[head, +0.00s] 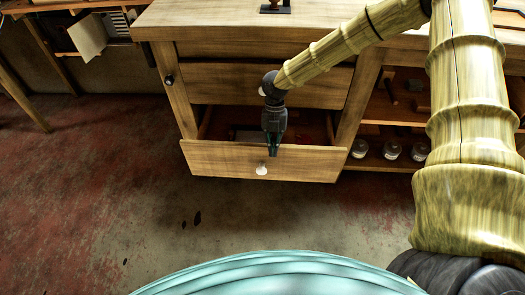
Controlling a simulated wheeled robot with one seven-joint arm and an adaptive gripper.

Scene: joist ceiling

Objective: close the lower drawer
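The lower drawer (220,160) of the wooden cabinet is pulled out, with its front panel standing well forward of the cabinet body. A pale round knob (262,169) sits at the middle of its front. The closed drawer (225,82) above it is flush with the cabinet. My gripper (273,150) points down at the top edge of the lower drawer's front, just above the knob in the picture. I cannot tell whether it touches the panel. Its fingers look close together, but their opening is too small to judge. It hides part of the drawer's inside.
The cabinet top (210,20) overhangs the drawers. Open shelves with several jars (391,150) stand to the right. A dark knob (169,79) is on the cabinet's left side. The floor (110,190) in front and to the left is clear.

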